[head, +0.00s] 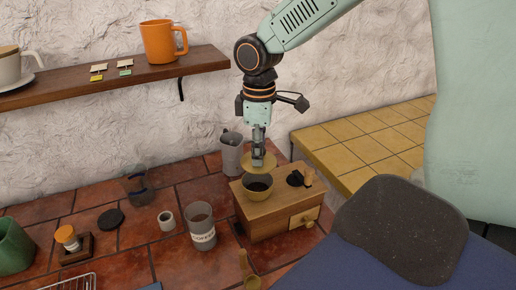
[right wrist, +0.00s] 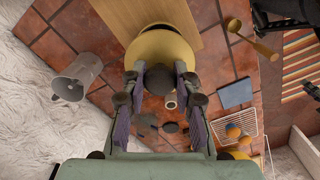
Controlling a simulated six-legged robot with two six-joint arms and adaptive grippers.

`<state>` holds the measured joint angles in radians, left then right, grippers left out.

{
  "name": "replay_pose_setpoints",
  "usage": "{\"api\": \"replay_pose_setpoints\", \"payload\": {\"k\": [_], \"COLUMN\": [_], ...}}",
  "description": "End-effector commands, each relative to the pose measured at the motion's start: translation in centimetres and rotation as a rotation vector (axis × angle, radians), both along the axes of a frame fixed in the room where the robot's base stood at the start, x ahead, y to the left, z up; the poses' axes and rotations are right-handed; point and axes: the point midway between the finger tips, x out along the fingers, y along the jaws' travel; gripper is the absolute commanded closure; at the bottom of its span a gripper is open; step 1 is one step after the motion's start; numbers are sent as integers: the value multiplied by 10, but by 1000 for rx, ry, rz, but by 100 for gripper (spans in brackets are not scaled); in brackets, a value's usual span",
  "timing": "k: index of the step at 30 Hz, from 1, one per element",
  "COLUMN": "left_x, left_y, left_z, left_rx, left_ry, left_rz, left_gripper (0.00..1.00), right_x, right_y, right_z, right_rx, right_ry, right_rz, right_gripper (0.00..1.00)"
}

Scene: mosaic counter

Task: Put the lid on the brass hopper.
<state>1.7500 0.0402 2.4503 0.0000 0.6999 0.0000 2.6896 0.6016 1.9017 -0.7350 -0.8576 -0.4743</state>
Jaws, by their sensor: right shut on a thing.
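The brass hopper (head: 256,207) is a round, open bowl with a dark inside, set on top of a wooden grinder box (head: 275,217). My right gripper (head: 258,161) points down over it, shut on the lid. The lid (head: 266,168) is a brass-coloured disc, held just above the hopper, with part of the opening still showing below it. In the right wrist view, the fingers of my right gripper (right wrist: 159,78) close around a dark round knob in front of the yellow lid (right wrist: 178,48). My left gripper is not in view.
A grey metal pitcher (head: 231,154) stands close behind the grinder. A glass coffee jar (head: 202,232) and a small white cup (head: 166,221) stand to its left. A wall shelf (head: 110,82) holds an orange mug (head: 160,42). Red tiles left of the grinder are partly clear.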

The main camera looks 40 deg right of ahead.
Motion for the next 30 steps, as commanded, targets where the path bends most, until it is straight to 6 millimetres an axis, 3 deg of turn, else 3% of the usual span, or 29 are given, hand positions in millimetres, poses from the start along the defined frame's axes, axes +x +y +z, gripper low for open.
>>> {"api": "replay_pose_setpoints", "payload": {"k": [12, 20, 30], "left_x": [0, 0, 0], "left_y": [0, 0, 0], "left_z": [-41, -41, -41], "left_rx": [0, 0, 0], "left_ry": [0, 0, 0], "left_rz": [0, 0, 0], "left_gripper": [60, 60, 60], "right_x": [2, 2, 2], "right_y": [-1, -1, -1], "right_z": [-35, -47, -48], "right_rx": [0, 0, 0], "right_ry": [-1, 0, 0], "right_rz": [0, -1, -1], "right_gripper": [100, 100, 100]}}
